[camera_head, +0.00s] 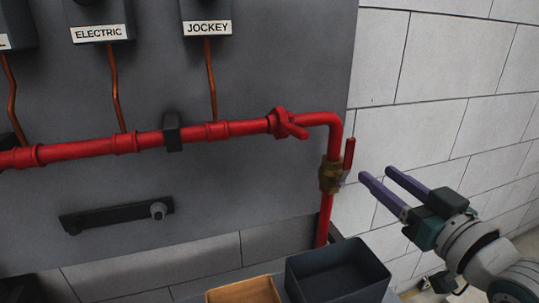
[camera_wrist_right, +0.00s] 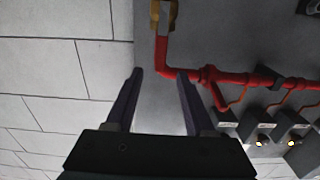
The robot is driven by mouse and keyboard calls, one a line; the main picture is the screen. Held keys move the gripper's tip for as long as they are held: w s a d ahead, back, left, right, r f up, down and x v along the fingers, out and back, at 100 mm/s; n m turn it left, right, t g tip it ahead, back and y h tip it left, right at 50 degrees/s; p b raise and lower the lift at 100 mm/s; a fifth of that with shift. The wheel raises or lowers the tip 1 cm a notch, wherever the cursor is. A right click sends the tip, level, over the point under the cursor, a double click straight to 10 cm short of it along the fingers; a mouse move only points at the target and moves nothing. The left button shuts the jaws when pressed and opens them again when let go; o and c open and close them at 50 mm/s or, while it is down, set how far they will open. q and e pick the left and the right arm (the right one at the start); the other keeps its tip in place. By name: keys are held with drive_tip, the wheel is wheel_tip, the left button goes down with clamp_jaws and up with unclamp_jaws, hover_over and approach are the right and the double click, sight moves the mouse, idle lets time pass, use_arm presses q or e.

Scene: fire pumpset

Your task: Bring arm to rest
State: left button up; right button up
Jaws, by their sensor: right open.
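My right gripper (camera_head: 378,174) is at the right of the head view, its two purple fingers apart with nothing between them. It points at the brass valve (camera_head: 331,175) on the vertical red pipe and is clear of it, to its right. The valve's red lever (camera_head: 349,154) stands upright along the pipe. In the right wrist view the open fingers (camera_wrist_right: 161,80) show with the red pipe (camera_wrist_right: 162,50) beyond them. My left gripper does not show.
A grey panel (camera_head: 200,195) carries a horizontal red pipe (camera_head: 80,149) with a red-handled valve (camera_head: 285,124), and boxes labelled ELECTRIC and JOCKEY (camera_head: 207,28). A dark open bin (camera_head: 338,275) and a wooden box (camera_head: 243,291) stand below. A white block wall (camera_head: 440,90) is behind.

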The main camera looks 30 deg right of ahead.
drive_tip(key=shift+a, duration=0.1)
idle(0.3)
drive_tip(key=s+a+f+n+g+y+p, duration=0.1)
drive_tip(key=s+a+f+g+y, duration=0.15)
drive_tip(key=a, duration=0.35)
drive_tip(key=s+a+f+n+g+y+p, duration=0.1)
drive_tip(key=a+n+g+p, duration=0.1)
drive_tip(key=a+g, duration=0.3)
drive_tip(key=s+a+r+n+g+y+p, duration=0.1)
drive_tip(key=s+a+r+g, duration=0.2)
drive_tip(key=s, duration=0.4)
drive_tip(key=s+a+r+n+g+p, duration=0.1)
drive_tip(key=s+a+g, duration=0.3)
drive_tip(key=s+a, duration=0.15)
wheel_tip(320, 180, up, 37)
drive_tip(key=p, duration=3.7)
drive_tip(key=shift+s+d+t, duration=0.15)
drive_tip(key=shift+d+t, duration=0.2)
